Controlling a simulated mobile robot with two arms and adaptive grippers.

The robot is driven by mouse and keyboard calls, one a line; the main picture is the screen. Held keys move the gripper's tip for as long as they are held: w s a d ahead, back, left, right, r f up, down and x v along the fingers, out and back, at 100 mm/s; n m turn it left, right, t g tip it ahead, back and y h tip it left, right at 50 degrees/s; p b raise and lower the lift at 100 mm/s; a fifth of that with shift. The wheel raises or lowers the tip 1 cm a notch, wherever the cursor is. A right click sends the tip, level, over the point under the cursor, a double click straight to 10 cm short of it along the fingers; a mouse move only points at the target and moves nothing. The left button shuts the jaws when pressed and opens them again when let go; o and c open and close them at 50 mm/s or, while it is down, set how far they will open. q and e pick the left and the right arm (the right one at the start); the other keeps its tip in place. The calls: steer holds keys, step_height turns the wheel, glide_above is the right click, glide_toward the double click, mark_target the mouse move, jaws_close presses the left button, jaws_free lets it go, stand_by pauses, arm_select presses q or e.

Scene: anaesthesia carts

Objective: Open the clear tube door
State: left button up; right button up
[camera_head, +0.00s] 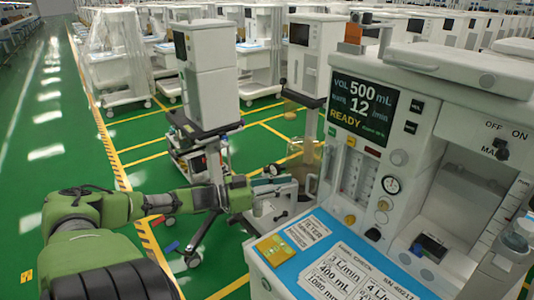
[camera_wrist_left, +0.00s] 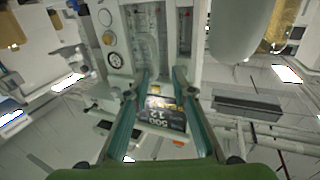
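The cart's flow tubes (camera_head: 352,172) stand upright on the front panel below the screen, left of the round gauges. In the left wrist view the tubes (camera_wrist_left: 146,38) show at the top. The clear door over them is hard to make out, and I cannot tell whether it is shut or ajar. My left gripper (camera_head: 292,190) is just left of the tube panel, at the cart's left edge. In the left wrist view its two fingers (camera_wrist_left: 160,100) are spread apart, with the screen seen upside down between them and nothing gripped. My right gripper is out of view.
The screen (camera_head: 363,104) reads 500 mL, 12 /min, READY. A blue worktop (camera_head: 318,262) with cards and a yellow block (camera_head: 277,249) lies below my left gripper. Another cart (camera_head: 207,75) stands behind, left. Green floor is free at left.

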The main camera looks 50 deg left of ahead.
arm_select(q)
steer(key=shift+v, duration=2.7)
